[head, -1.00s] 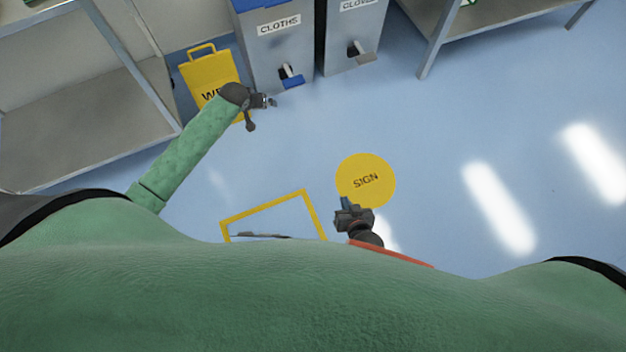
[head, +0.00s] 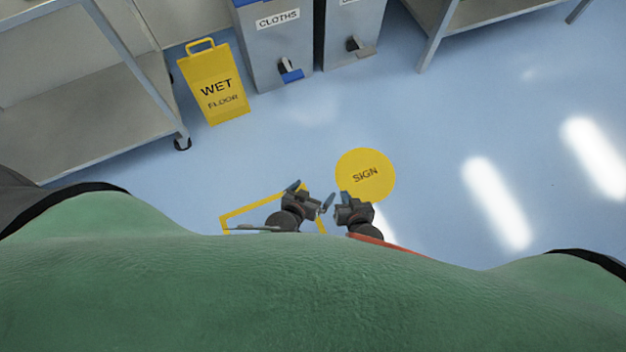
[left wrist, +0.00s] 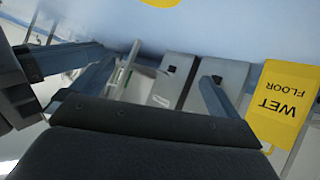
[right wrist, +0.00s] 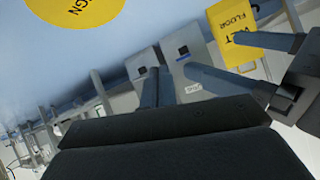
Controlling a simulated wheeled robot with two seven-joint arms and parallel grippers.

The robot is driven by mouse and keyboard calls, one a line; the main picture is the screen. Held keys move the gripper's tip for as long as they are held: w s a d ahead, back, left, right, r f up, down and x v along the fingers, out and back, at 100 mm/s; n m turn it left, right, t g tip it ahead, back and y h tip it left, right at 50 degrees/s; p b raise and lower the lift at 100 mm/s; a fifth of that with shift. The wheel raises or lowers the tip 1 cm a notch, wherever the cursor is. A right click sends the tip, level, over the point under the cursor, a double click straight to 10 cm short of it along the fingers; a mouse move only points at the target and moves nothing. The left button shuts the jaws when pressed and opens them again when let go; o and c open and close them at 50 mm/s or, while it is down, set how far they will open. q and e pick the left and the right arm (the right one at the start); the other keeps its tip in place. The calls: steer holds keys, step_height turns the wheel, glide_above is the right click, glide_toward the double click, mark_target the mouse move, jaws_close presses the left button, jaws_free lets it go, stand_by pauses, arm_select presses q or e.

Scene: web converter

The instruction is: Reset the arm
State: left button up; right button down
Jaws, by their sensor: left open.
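My left gripper (head: 311,194) is low in the middle of the head view, close to my body, with its two blue-grey fingers apart and nothing between them. My right gripper (head: 342,201) is just to its right, facing it with a small gap. In the right wrist view the right gripper's fingers (right wrist: 157,86) lie together with nothing between them. The left gripper's open fingers also show at the right of that view. In the left wrist view its spread fingers (left wrist: 155,80) frame empty space. Most of both arms is hidden below my green body.
A yellow wet floor sign (head: 212,88) stands by a grey shelf cart (head: 95,115). The cloths bin (head: 278,55) and another bin (head: 351,45) stand at the back. A round yellow sign marking (head: 365,174) and a yellow outline (head: 255,203) are on the blue floor. Open floor lies right.

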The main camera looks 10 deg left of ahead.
arm_select(q)
steer(key=shift+s+d, duration=0.1)
steer(key=shift+s, duration=0.05)
stand_by(0.4)
steer(key=s+a+r+g+y+p, duration=0.1)
steer(key=r+p, duration=0.5)
steer(key=r, duration=0.6)
steer(key=s+a+r+g+y+p, duration=0.1)
steer(key=s+a+r+g+p, duration=0.3)
steer(key=r, duration=0.9)
steer(key=s+a+r+g+p, duration=0.3)
steer(key=s+r+p, duration=0.1)
steer(key=r+p, duration=0.6)
step_height(320, 180, up, 2)
steer(key=shift+a+r+y, duration=0.15)
steer(key=shift+a+y, duration=0.25)
arm_select(e)
steer(key=s+d+r+g+h, duration=0.1)
steer(key=s+d+r+g, duration=0.1)
steer(key=r, duration=1)
steer(key=s+d+r+g, duration=0.3)
steer(key=s+d+r, duration=0.1)
steer(key=r, duration=0.8)
steer(key=s+d+r+g+h, duration=0.1)
steer(key=s+d+r+g, duration=0.1)
steer(key=r, duration=1.1)
steer(key=shift+s+d+g+h, duration=0.3)
steer(key=shift+s+d+g, duration=0.15)
steer(key=shift+g, duration=0.15)
steer(key=shift+r, duration=0.1)
